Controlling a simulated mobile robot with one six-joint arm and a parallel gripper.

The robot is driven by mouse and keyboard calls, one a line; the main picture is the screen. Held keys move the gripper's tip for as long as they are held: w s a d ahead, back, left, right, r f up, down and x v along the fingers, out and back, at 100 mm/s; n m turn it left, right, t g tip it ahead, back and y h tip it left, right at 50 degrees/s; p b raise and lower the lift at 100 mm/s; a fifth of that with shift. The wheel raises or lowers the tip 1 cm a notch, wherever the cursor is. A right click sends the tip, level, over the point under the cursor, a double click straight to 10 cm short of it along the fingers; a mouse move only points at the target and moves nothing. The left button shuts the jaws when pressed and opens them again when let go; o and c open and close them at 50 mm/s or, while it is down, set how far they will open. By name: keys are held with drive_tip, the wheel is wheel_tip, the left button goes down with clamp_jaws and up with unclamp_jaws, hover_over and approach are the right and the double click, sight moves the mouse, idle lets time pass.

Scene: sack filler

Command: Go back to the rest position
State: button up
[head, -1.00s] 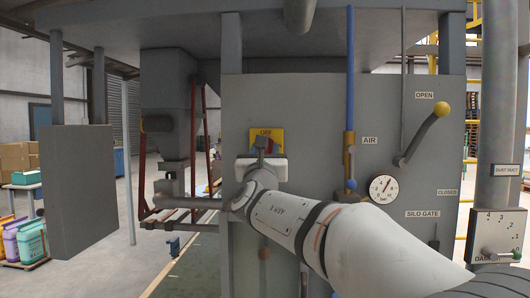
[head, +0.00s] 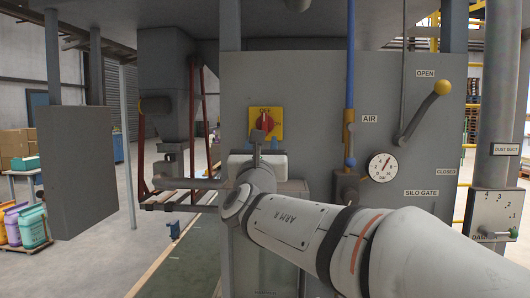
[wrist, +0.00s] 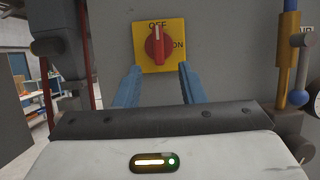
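My gripper (wrist: 154,85) shows in the wrist view as two blue fingers standing apart with nothing between them. It is open, below and in front of a yellow switch plate with a red rotary knob (wrist: 155,45). The knob points up at OFF, with ON to its right. The gripper is apart from the knob. The gripper fingers are mostly hidden behind the wrist there.
The grey panel (head: 320,90) stands close ahead. It bears a blue air pipe (head: 350,60), a gauge (head: 382,167) and a silo gate lever (head: 425,115). A duct (head: 500,100) stands at right. A grey box (head: 75,170) hangs at left, with open floor (head: 100,265) below it.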

drive_tip(key=s+d+f+m+g+h+p, duration=0.2)
drive_tip(key=s+d+f+m+g+h, duration=0.2)
drive_tip(key=d+f+m+g, duration=0.4)
drive_tip(key=s+d+f+m+g+h+p, duration=0.3)
drive_tip(key=d+f+m, duration=0.4)
drive_tip(key=d+m, duration=0.45)
drive_tip(key=s+d+f+m+g+y+p, duration=0.2)
drive_tip(key=s+d+f+m+g, duration=0.35)
drive_tip(key=s+f, duration=0.3)
drive_tip(key=s+a+f+m+g+y+p, duration=0.1)
drive_tip(key=s+a+f+m+y, duration=0.2)
drive_tip(key=s+m, duration=0.2)
drive_tip(key=s+a+f+m+g+y+p, duration=0.1)
drive_tip(key=s+a+f+m+g+y, duration=0.1)
drive_tip(key=s, duration=0.5)
drive_tip(key=a+f+m, duration=0.1)
drive_tip(key=f+m, duration=0.1)
drive_tip(key=m, duration=0.1)
drive_tip(key=shift+s+m+y+p, duration=0.15)
drive_tip(key=shift+m+y+p, duration=0.2)
drive_tip(key=shift+m+y, duration=0.05)
